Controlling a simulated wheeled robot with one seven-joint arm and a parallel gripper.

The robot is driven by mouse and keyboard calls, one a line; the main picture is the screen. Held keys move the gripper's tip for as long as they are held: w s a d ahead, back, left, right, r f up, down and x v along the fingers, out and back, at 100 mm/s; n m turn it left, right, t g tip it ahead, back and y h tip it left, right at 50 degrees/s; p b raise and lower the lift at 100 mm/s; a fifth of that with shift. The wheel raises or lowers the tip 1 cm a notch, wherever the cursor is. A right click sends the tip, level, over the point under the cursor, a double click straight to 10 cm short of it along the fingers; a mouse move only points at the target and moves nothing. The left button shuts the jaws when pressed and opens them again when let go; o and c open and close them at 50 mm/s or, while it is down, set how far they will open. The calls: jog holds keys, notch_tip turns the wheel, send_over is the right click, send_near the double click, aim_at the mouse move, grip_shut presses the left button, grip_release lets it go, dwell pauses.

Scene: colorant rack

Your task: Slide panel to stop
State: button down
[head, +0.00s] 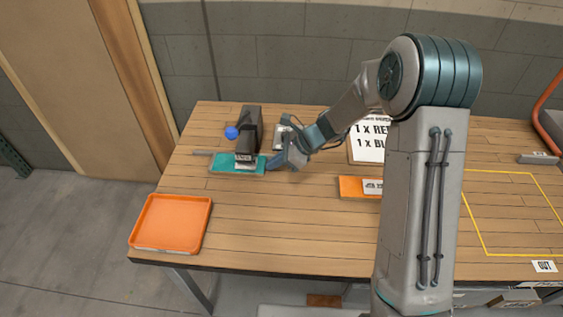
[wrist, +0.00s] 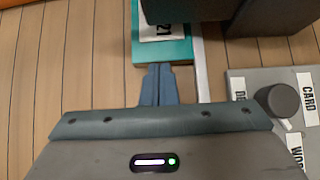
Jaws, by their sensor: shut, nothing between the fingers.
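The teal panel (head: 222,163) lies flat on the table at the foot of a dark upright device (head: 248,128) with a blue ball (head: 231,132) on its left side. A white printed label (head: 245,160) sits at the device's foot. In the wrist view, the panel's near part (wrist: 180,52) shows, with the device partly covering it. My gripper (head: 271,164) is at the panel's right end. In the wrist view my gripper (wrist: 158,66) has its fingers together and empty, with tips at the panel's near edge. I cannot tell whether they touch.
A pale rail (head: 202,153) runs along the panel. A grey box with a dark knob (wrist: 279,101) stands close beside my gripper. An orange tray (head: 170,222) is at front left, an orange block (head: 352,187) right of my gripper. A yellow outline (head: 480,225) marks bare table at right.

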jog(key=d, duration=0.4)
jog(key=v, duration=1)
jog(key=s+d+r+n+t+h, duration=0.1)
jog(key=s+d+r+n+h, duration=0.1)
jog(key=s+n, duration=0.4)
jog(key=s+d+r+n+t+h, duration=0.1)
jog(key=s+d+r+n+h, duration=0.2)
jog(key=s, duration=0.6)
jog(key=s+d+r+n+t+h, duration=0.1)
jog(key=s+d+r+n+h, duration=0.2)
jog(key=s+n, duration=0.5)
jog(key=d+h, duration=0.1)
jog(key=d, duration=0.1)
jog(key=shift+s+d+n, duration=0.2)
jog(key=shift+d+n, duration=0.15)
jog(key=shift+n, duration=0.05)
